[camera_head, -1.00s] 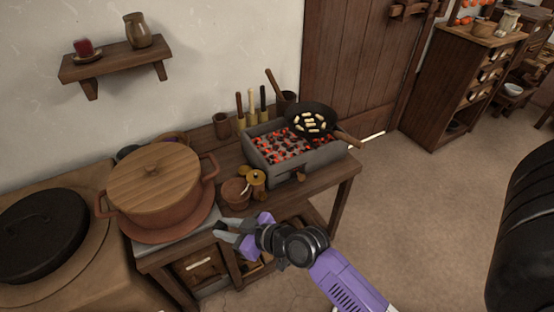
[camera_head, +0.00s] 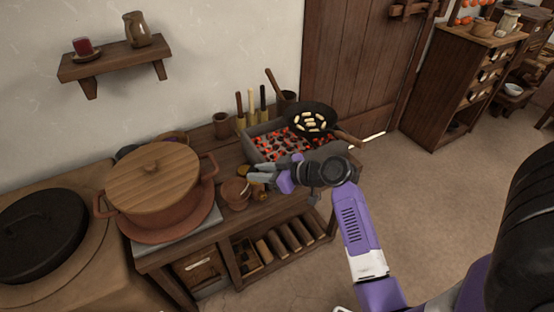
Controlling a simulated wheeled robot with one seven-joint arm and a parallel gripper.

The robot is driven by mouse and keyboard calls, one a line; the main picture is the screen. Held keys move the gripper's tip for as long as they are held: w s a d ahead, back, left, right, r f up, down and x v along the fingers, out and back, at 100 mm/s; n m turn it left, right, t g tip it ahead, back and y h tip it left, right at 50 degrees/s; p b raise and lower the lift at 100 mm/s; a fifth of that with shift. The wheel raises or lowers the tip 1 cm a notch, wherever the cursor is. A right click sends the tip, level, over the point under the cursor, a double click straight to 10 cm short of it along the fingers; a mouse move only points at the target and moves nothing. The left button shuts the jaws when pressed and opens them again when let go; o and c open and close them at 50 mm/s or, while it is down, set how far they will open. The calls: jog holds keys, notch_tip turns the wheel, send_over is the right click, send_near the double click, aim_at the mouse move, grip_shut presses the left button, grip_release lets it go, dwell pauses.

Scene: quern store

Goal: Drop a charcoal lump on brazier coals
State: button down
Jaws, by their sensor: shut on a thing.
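The grey brazier (camera_head: 253,150) stands on the wooden bench, with glowing orange and dark coals (camera_head: 285,142) inside. My gripper (camera_head: 253,172) is at the brazier's front left corner, its fingers pointing left. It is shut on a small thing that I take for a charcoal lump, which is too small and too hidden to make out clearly. My gripper and wrist cover part of the brazier's front wall.
A black pan (camera_head: 311,118) with pale pieces sits over the brazier's back right. A small brown pot (camera_head: 236,192) stands in front, left of my gripper. A big lidded pot (camera_head: 155,175) is at left. Tools in holders stand behind. Open floor (camera_head: 420,210) lies right.

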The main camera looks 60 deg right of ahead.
jog(key=d+b, duration=0.5)
jog(key=d, duration=1.2)
jog(key=shift+s+d+f, duration=0.3)
jog(key=shift+d, duration=0.1)
jog(key=shift+w+b, duration=0.15)
jog(key=shift+b, duration=0.15)
jog(key=shift+w, duration=0.7)
jog(key=c, duration=1.1)
grip_release()
jog(key=shift+v, duration=3.9)
